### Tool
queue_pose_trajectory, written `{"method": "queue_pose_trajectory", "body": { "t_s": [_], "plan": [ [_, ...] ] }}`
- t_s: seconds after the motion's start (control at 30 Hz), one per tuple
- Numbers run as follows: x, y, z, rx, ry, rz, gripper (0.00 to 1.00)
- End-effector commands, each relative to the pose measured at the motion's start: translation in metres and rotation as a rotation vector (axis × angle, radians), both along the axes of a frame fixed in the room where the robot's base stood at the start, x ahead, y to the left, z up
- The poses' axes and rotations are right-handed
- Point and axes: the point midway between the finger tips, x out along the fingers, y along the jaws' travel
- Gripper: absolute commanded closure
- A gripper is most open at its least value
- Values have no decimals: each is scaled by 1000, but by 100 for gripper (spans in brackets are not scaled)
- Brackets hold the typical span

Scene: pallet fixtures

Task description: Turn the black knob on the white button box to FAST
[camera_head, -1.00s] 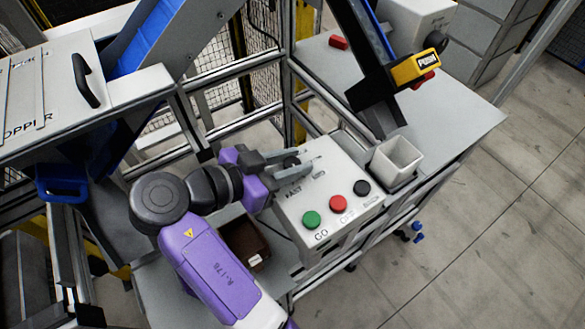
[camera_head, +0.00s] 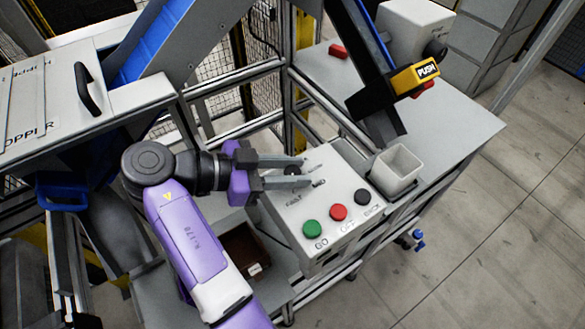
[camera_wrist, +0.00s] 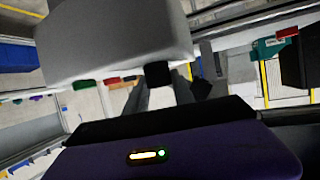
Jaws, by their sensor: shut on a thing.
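The white button box (camera_head: 338,184) stands on the grey bench, with a black knob (camera_head: 292,170) near its upper left corner. The word FAST is printed on the box just below the knob. My purple gripper (camera_head: 305,171) reaches in from the left, its two grey fingers lying low over the box top, one on each side of the knob and shut on it. In the wrist view the knob (camera_wrist: 157,73) shows as a dark block against the box (camera_wrist: 115,40), between the fingertips of my gripper (camera_wrist: 160,88). The knob's pointer is hidden.
A yellow PUSH block (camera_head: 415,76) is beyond. A brown bin (camera_head: 243,248) lies below my gripper.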

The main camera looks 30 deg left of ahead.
Motion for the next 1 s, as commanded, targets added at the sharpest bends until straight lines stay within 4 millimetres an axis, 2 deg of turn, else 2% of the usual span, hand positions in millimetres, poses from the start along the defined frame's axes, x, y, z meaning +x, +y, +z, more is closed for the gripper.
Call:
{"method": "queue_pose_trajectory", "body": {
  "t_s": [0.1,0.13,0.23,0.67,1.0],
  "plan": [
    [-1,-1,-4,-3,8,0,100],
    [-1,-1,-4,-3,8,0,68],
    [-1,-1,-4,-2,7,0,49],
    [-4,4,1,0,2,2,48],
    [-33,35,17,-1,4,4,48]
  ]
}}
